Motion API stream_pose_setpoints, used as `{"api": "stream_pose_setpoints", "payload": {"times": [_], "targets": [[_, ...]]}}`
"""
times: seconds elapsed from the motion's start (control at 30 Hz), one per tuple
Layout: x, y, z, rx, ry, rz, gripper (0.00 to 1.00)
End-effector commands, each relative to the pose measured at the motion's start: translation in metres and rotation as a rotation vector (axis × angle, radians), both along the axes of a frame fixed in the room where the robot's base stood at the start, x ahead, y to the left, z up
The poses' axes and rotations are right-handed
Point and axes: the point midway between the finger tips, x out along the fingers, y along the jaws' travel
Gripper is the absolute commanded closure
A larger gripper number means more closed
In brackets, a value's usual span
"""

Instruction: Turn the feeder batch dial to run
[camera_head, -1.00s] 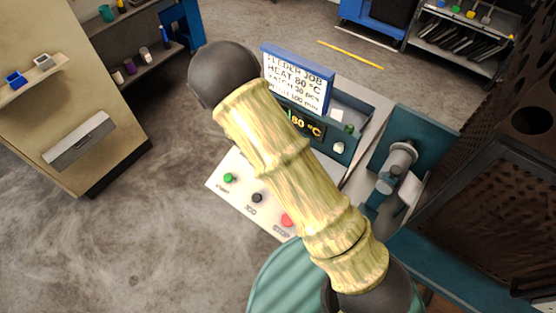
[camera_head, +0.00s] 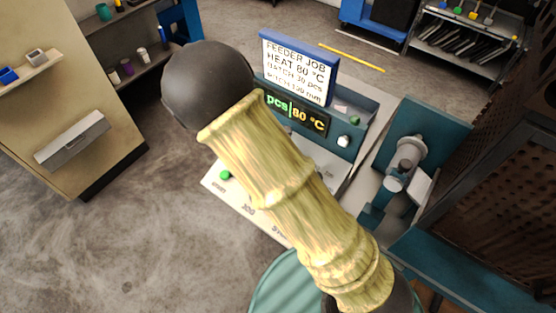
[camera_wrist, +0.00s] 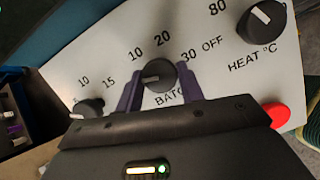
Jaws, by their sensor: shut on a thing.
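The batch dial (camera_wrist: 160,82) is a round black knob on the white panel (camera_wrist: 112,65) in the wrist view. Numbers 10, 20 and 30 are around it, and its white mark points left, below the 10. My gripper (camera_wrist: 160,73) is shut on this dial, one purple finger on each side. The BATCH label is partly covered. I see no "run" marking at the dial. In the head view my arm hides the dial and my gripper. A job sign (camera_head: 297,68) there reads heat 80 °C and batch 30 pcs.
The heat dial (camera_wrist: 262,21) is at upper right in the wrist view, another dial (camera_wrist: 87,108) is left, and a red button (camera_wrist: 277,115) is right of my gripper. In the head view, a display (camera_head: 296,112) reads "pcs" and 80 °C. A green button (camera_head: 225,175) shows beside my arm.

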Motion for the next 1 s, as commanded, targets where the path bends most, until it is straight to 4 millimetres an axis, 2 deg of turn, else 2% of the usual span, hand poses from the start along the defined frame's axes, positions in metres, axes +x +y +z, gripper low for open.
{"api": "stream_pose_setpoints", "payload": {"times": [0.4, 0.97, 1.0], "targets": [[-0.0001, -0.0011, -0.0011, -0.061, 0.046, 0.242, 0.85], [-0.0002, -0.0014, 0.0010, -0.073, 0.055, 0.281, 0.85], [-0.0002, -0.0014, 0.0010, -0.073, 0.055, 0.281, 0.56]]}}
